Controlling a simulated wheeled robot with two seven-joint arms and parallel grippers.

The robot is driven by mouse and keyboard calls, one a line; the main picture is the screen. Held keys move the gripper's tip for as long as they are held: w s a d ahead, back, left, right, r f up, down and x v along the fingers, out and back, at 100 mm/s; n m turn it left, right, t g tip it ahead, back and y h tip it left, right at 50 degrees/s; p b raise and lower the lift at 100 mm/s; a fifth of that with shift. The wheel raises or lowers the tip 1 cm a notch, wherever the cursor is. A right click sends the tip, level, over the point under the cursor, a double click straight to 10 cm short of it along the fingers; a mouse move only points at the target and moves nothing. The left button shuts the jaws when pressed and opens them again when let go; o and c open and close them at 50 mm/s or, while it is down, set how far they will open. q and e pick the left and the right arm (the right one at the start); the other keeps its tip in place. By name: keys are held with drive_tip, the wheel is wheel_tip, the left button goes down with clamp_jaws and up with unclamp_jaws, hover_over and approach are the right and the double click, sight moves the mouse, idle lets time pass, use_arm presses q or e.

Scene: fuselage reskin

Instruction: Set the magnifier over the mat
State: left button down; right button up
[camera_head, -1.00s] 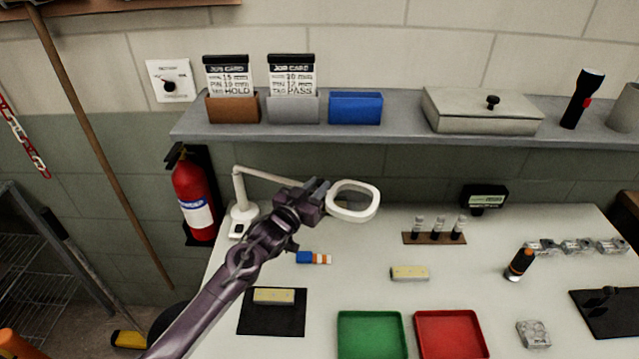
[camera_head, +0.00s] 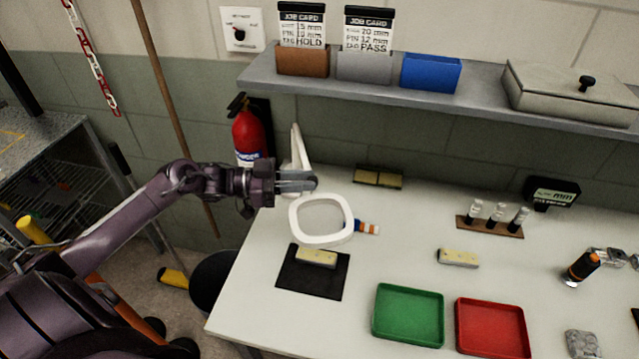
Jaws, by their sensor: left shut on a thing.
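The magnifier (camera_head: 347,229) has a white ring-shaped head on a white jointed arm (camera_head: 298,143) that rises from the back left of the table. My left gripper (camera_head: 305,183) is shut on the magnifier at the back edge of its head. The head is in the air and, in the picture, lies just behind the black mat (camera_head: 298,276), its front rim close to the mat's back edge. A pale yellow block (camera_head: 316,258) lies on the mat near its back edge. My right gripper is not in view.
A blue, white and orange item (camera_head: 368,227) lies just right of the ring. Green (camera_head: 408,315) and red (camera_head: 492,328) trays stand right of the mat. Another pale block (camera_head: 458,258) lies behind them. A fire extinguisher (camera_head: 247,138) hangs behind my left arm.

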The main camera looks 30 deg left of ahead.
use_arm(q)
drive_tip(key=shift+s+a+m+g+h, duration=0.3)
drive_tip(key=shift+a+g, duration=0.1)
drive_tip(key=shift+a, duration=0.15)
drive_tip(key=shift+r, duration=0.1)
drive_tip(key=c, duration=1.3)
unclamp_jaws()
drive_tip(key=shift+o, duration=0.2)
drive_tip(key=b+v, duration=0.2)
drive_tip(key=v, duration=0.5)
drive_tip(key=shift+s+a, duration=0.25)
drive_tip(key=shift+a, duration=0.1)
